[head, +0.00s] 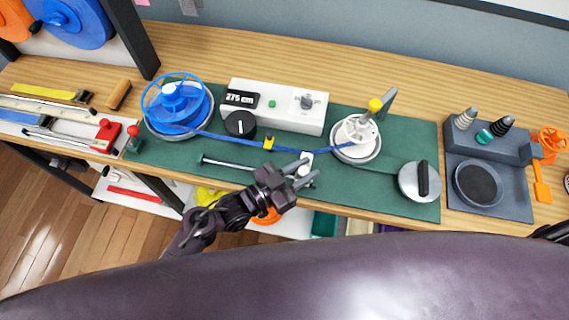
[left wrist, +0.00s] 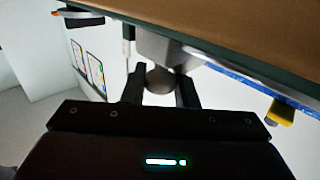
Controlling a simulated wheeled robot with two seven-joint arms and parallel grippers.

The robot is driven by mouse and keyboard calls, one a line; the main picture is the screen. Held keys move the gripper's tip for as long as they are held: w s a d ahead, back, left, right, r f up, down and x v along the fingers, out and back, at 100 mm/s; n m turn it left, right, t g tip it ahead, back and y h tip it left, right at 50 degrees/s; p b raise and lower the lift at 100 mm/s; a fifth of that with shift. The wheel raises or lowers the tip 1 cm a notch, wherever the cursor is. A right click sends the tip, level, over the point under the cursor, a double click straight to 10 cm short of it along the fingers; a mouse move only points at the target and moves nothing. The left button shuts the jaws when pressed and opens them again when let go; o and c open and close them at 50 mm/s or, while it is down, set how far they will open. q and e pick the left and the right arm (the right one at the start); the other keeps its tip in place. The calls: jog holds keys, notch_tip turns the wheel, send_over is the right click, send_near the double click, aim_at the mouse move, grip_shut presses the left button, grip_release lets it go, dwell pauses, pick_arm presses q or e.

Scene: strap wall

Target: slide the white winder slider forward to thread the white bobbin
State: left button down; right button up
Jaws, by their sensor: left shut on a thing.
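The white winder slider (head: 306,157) sits at the front of the green mat, by the right end of a thin metal rail (head: 228,163). My left gripper (head: 306,170) reaches it from the front and partly hides it. In the left wrist view my left gripper (left wrist: 160,92) has its fingers on either side of the slider's round knob (left wrist: 160,78), shut on it. The white bobbin (head: 357,133) stands to the right of the slider. A blue strap (head: 318,148) runs from the blue reel (head: 178,105) past the slider to the bobbin. My right gripper is not seen.
A white counter box (head: 275,105) reading 275 cm stands behind the strap, with a black knob (head: 240,124) in front. A yellow clip (head: 268,142) is on the strap. A crank with a yellow knob (head: 375,105) rises over the bobbin. A grey disc (head: 420,181) lies right.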

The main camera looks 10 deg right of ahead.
pick_arm(q)
jog(key=shift+s+d, duration=0.15)
jog(key=shift+d, duration=0.1)
jog(key=c, duration=1.5)
grip_release()
jog(key=shift+o, duration=1.2)
jog(key=shift+d, duration=0.1)
jog(key=shift+o, duration=0.3)
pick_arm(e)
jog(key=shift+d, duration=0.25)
pick_arm(q)
jog(key=b+v, duration=0.1)
jog(key=v, duration=0.5)
jog(key=shift+s+a+f+b, duration=0.1)
jog(key=shift+s+a+b, duration=0.1)
jog(key=shift+a+b, duration=0.15)
jog(key=shift+s+a, duration=0.2)
jog(key=shift+a, duration=0.25)
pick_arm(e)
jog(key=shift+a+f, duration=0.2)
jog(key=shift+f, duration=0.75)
